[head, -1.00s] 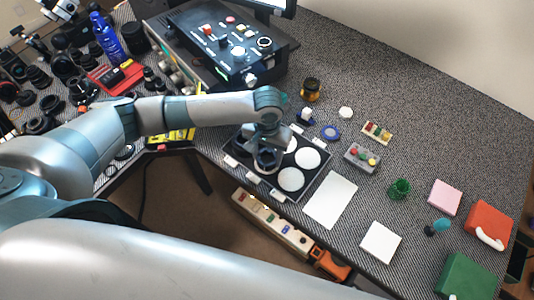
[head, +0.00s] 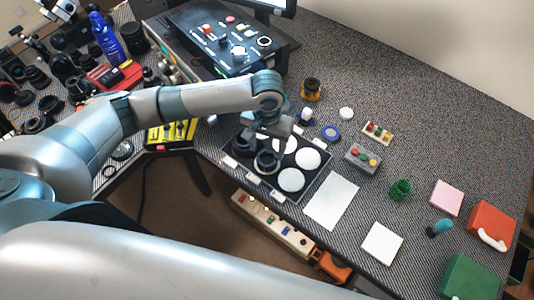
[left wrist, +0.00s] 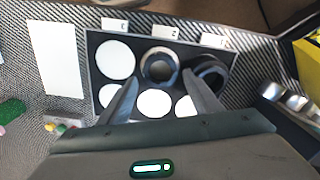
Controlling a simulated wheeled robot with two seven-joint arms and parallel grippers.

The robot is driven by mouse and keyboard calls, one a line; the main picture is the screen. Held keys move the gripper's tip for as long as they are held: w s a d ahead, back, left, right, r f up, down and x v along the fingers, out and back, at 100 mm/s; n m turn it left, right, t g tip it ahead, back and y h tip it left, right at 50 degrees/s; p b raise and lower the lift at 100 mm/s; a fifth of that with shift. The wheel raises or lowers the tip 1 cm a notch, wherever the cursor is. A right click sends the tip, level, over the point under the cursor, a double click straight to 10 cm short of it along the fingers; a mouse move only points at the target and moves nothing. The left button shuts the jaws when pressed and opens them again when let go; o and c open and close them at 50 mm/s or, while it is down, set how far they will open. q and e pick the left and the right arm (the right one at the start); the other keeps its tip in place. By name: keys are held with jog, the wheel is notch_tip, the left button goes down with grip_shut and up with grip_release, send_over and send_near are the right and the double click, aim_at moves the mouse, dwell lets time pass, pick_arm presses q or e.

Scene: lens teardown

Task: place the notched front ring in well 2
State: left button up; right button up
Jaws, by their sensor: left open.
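A dark ring (head: 267,161), the likely notched front ring, sits in the black tray (head: 235,168). In the left wrist view this ring (left wrist: 160,66) lies in the front-row well beside label 2 (left wrist: 166,31); I cannot make out its notch. A second dark ring-shaped part (left wrist: 208,73) sits in the well by label 1. My left gripper (left wrist: 160,78) is open, its fingers apart above the ring and not holding it. In the head view the left gripper (head: 266,144) hangs just over the tray. My right gripper does not show.
The other wells show white discs (head: 308,159). A white sheet (head: 331,200) lies right of the tray. The black control panel (head: 225,40) is behind.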

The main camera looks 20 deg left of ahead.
pick_arm(q)
notch_tip(320, 180, up, 7)
jog(key=b, duration=0.1)
jog(key=shift+r, duration=0.2)
dwell(0.5)
jog(key=shift+d+f, duration=0.1)
